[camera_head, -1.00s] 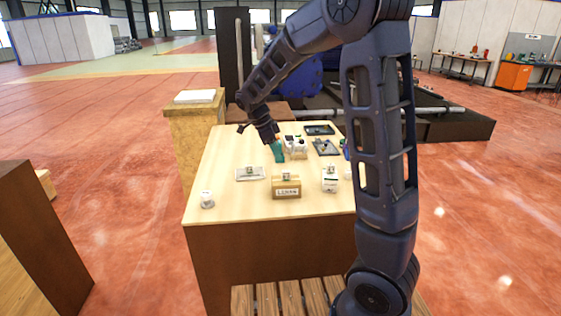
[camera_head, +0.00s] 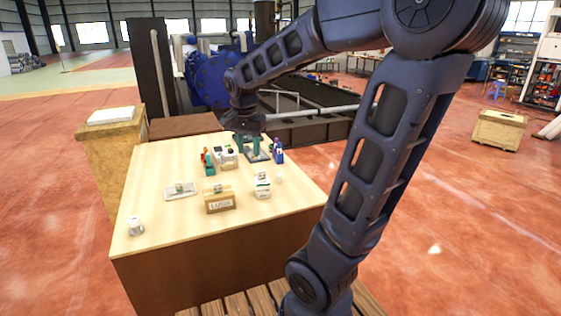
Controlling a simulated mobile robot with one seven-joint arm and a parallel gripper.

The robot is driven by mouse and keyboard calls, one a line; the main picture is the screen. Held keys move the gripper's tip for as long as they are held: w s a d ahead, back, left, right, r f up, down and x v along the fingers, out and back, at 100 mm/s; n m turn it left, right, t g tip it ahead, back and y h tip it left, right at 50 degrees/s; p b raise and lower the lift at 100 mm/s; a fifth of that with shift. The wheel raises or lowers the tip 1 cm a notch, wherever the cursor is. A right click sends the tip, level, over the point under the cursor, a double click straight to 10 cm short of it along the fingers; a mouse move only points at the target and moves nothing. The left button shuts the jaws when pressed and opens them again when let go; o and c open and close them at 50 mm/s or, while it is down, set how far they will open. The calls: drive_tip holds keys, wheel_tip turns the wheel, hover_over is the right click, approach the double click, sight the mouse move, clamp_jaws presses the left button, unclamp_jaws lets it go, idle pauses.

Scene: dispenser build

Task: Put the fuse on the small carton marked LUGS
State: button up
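A small brown carton (camera_head: 220,204) stands near the front of the table, with a pale label whose dark lettering looks like LUGS but is small. A small grey-green item (camera_head: 218,188) sits on its top. My gripper (camera_head: 252,146) points down behind it, over a dark tray (camera_head: 257,156) towards the back of the table. Its two fingers look spread apart, with nothing visible between them. I cannot make out the fuse for certain; small items near the gripper are too small to tell.
A white box (camera_head: 262,190) with green bits on top stands right of the carton. A pale tray (camera_head: 181,192) lies to its left, and a white cup-like thing (camera_head: 135,226) at front left. A teal-and-orange object (camera_head: 208,162) and a blue bottle-like object (camera_head: 277,152) flank the gripper.

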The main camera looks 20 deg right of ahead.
drive_tip(key=s+d+n+t, duration=0.1)
drive_tip(key=s+d+n, duration=0.1)
drive_tip(key=s+n, duration=0.2)
drive_tip(key=s+d+n+t, duration=0.2)
drive_tip(key=s+d+n, duration=0.1)
drive_tip(key=s, duration=0.6)
drive_tip(key=shift+s+d+n+y, duration=0.15)
drive_tip(key=shift+d+n+y, duration=0.2)
drive_tip(key=shift+n, duration=0.55)
